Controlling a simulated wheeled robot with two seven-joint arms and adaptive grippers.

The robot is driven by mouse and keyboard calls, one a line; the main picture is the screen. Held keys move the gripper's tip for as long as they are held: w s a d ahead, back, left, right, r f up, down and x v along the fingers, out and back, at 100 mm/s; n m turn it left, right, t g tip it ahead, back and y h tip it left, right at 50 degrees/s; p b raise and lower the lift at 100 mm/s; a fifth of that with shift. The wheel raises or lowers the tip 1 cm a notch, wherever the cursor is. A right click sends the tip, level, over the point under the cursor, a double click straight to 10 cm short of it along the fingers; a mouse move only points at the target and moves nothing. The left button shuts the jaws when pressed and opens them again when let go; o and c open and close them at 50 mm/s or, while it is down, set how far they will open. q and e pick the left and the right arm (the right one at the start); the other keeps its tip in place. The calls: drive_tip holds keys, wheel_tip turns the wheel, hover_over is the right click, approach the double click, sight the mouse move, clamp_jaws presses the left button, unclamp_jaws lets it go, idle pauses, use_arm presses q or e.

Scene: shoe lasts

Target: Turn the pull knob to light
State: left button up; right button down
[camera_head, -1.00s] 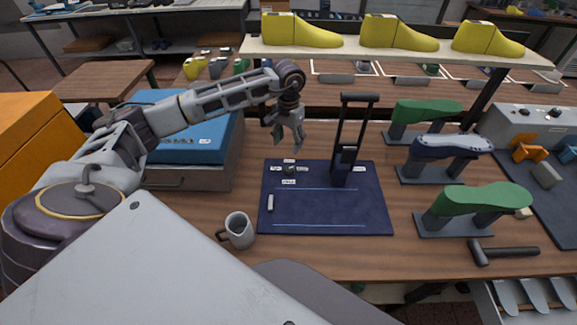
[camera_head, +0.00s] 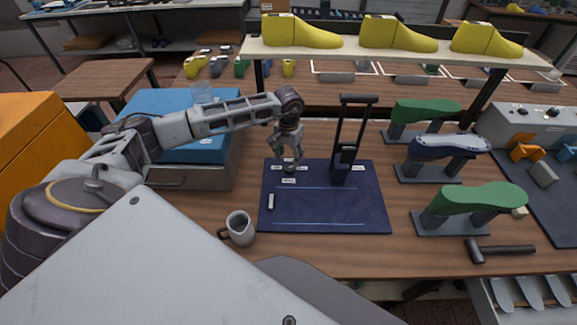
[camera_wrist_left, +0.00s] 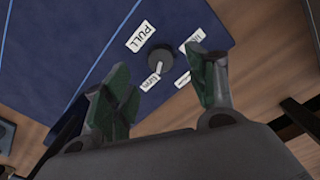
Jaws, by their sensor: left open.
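The dark pull knob (camera_head: 290,169) sits near the back left of the blue panel (camera_head: 335,215), with small white labels around it. In the left wrist view the round grey knob (camera_wrist_left: 161,60) shows next to a label reading PULL (camera_wrist_left: 141,36), and a light pointer mark reaches from the knob toward another label. My left gripper (camera_head: 288,160) points down just above the knob. In the left wrist view its fingers (camera_wrist_left: 165,92) are apart, with nothing between them, and the knob lies beyond the tips. My right gripper is not in view.
A tall black handle frame (camera_head: 339,140) stands on the panel just right of my gripper. A grey mug (camera_head: 240,229) stands at the panel's front left. Shoe lasts on stands (camera_head: 470,207) and a hammer (camera_head: 500,250) are to the right. A shelf with yellow lasts (camera_head: 400,48) spans the back.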

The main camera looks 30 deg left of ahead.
sight(289, 168)
use_arm(q)
drive_tip(key=shift+f+p, duration=0.55)
drive_tip(key=shift+f, duration=2.6)
drive_tip(key=c, duration=1)
